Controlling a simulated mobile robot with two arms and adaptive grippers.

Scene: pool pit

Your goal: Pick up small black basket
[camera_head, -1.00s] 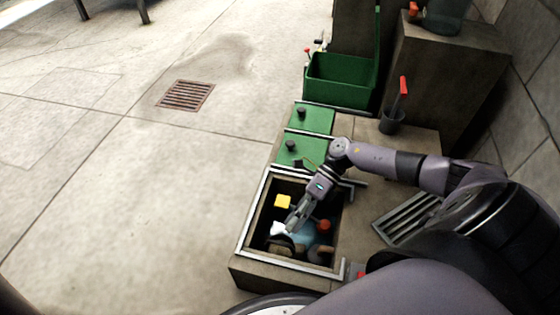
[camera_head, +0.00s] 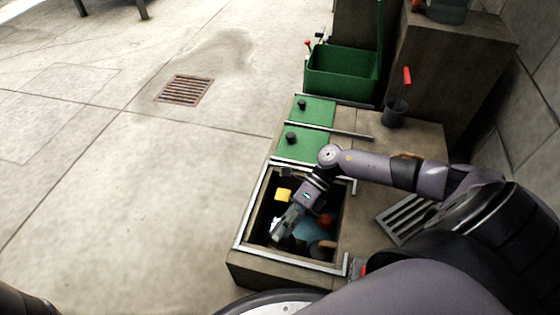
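The open pit (camera_head: 240,226) is a square bin with a pale metal rim in the low stone block. My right gripper (camera_head: 277,236) reaches down into it, pointing to the lower left. Its fingertips are small and dark against the pit, so I cannot tell whether it is open or shut. I cannot make out a small black basket for sure in the dark pit; the gripper covers part of the inside. My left gripper is out of view.
Two green lids (camera_head: 303,145) with black knobs lie behind the pit. A green bin (camera_head: 341,75) stands further back. A dark cup (camera_head: 394,114) with a red-handled tool stands on the block. A grate (camera_head: 407,218) lies right of the pit. The floor at left is clear.

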